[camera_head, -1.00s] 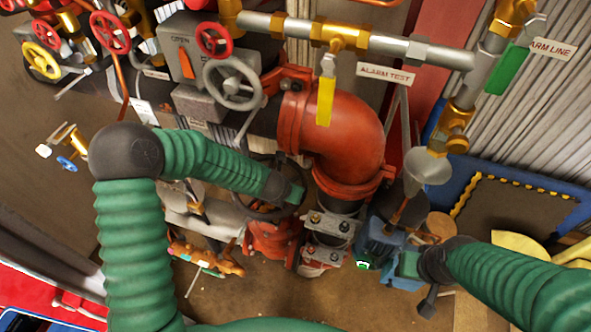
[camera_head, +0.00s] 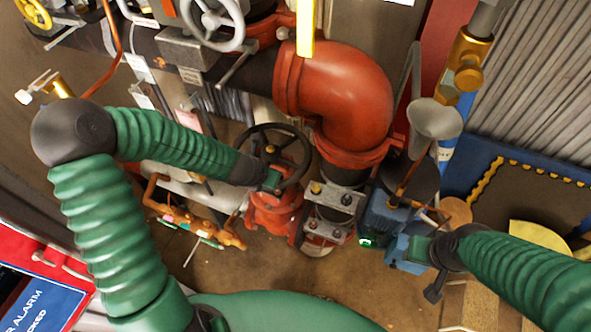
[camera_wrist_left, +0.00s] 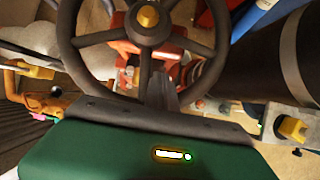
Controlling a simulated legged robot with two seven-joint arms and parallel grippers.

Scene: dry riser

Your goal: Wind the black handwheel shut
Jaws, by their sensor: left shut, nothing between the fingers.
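The black handwheel (camera_head: 297,137) sits on a red valve body (camera_head: 275,205) low in the middle of the head view. In the left wrist view the handwheel (camera_wrist_left: 82,42) fills the upper part, with a brass hub nut and dark spokes. My left gripper (camera_head: 273,181) is at the near side of the wheel, its fingers overlapping the rim and spoke area. In the wrist view the shut left fingers (camera_wrist_left: 160,90) point towards the lower spoke; contact cannot be told. My right gripper (camera_head: 434,290) is at the lower right, away from the wheel; its jaw opening is unclear.
A large red elbow pipe (camera_head: 345,95) stands right of the wheel. A grey handwheel (camera_head: 212,22) is above. A blue pump-like unit (camera_head: 385,218) and a grey funnel (camera_head: 434,119) are at the right. Orange small piping (camera_head: 205,225) lies left of the valve.

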